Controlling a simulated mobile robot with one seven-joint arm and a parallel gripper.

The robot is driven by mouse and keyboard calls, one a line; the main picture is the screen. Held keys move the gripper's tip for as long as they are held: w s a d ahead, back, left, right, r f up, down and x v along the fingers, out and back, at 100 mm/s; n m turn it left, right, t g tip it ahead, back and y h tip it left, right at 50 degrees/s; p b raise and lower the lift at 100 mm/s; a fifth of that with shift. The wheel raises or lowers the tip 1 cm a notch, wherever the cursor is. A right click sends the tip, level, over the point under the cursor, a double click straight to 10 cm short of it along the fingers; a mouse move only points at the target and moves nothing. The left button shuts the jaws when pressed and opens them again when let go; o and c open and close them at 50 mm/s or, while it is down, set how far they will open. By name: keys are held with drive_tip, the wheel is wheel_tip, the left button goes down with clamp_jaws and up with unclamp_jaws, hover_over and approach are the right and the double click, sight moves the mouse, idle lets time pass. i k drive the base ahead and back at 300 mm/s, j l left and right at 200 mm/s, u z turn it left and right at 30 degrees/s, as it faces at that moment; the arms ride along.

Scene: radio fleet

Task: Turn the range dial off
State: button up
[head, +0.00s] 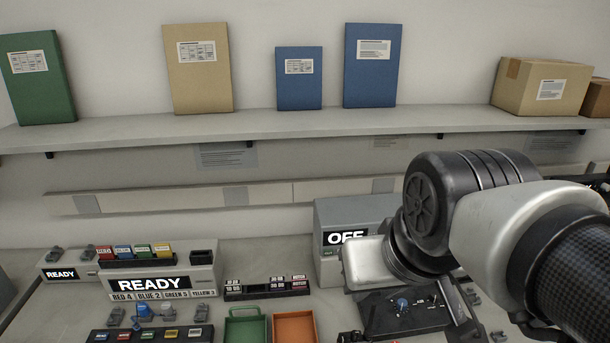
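A small blue dial (403,303) sits on a black control panel (425,318) at the lower right; I take it for the range dial. Its pointer setting is too small to read. A grey unit (335,215) behind the panel bears a sign reading OFF, partly covered by my arm. My arm comes in from the right, and its silver wrist part covers the area just above the panel. I cannot make out my gripper's fingers, nor any contact with the dial.
A READY unit (195,262) with coloured cards stands on the bench at left. A green tray (246,316) and an orange tray (294,314) lie left of the panel. A shelf (260,125) with binders and boxes (520,88) runs above the bench.

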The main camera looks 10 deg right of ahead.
sight(433, 297)
drive_tip(key=l+z, duration=0.1)
drive_tip(key=z, duration=0.9)
drive_tip(key=i+l, duration=0.15)
drive_tip(key=l, duration=0.2)
drive_tip(key=i+l, duration=0.15)
drive_tip(key=l, duration=0.15)
drive_tip(key=i+l, duration=0.15)
drive_tip(key=l, duration=0.2)
drive_tip(key=i+l, duration=0.15)
drive_tip(key=l, duration=0.15)
drive_tip(key=z, duration=0.05)
